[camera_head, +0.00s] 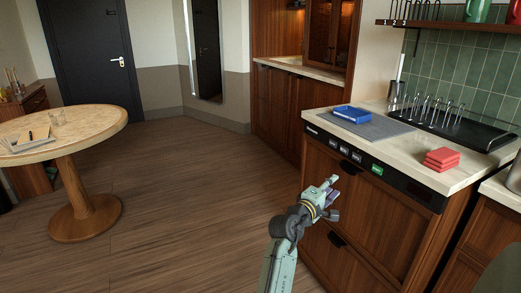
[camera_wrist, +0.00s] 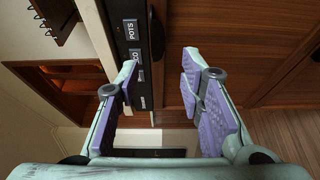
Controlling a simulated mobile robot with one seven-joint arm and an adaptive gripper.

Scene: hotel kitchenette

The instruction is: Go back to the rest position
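The wrist view looks along the cabinet front, with a black label strip (camera_wrist: 131,60) reading "POTS" close by. The gripper touches nothing that I can make out.
A round table (camera_head: 100,118) stands at left. The floor (camera_head: 175,190) between is clear.

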